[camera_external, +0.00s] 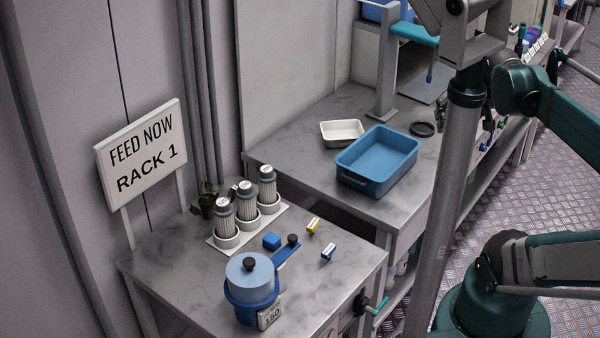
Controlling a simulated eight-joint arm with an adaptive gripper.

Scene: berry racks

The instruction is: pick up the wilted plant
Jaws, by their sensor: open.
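A small plant with dark green leaves (207,198) stands at the back left of the near bench, behind the row of grey canisters. Its lower part is hidden by the canisters, and it is too small to tell how wilted it is. My gripper (484,136) is small and dark at the upper right, partly hidden behind a grey post. It appears open and empty, far to the right of the plant.
Ribbed canisters (247,202) stand in a white rack before the plant. A sign (143,155) stands left. A blue tub (377,160) and white tray (342,133) sit on the farther bench.

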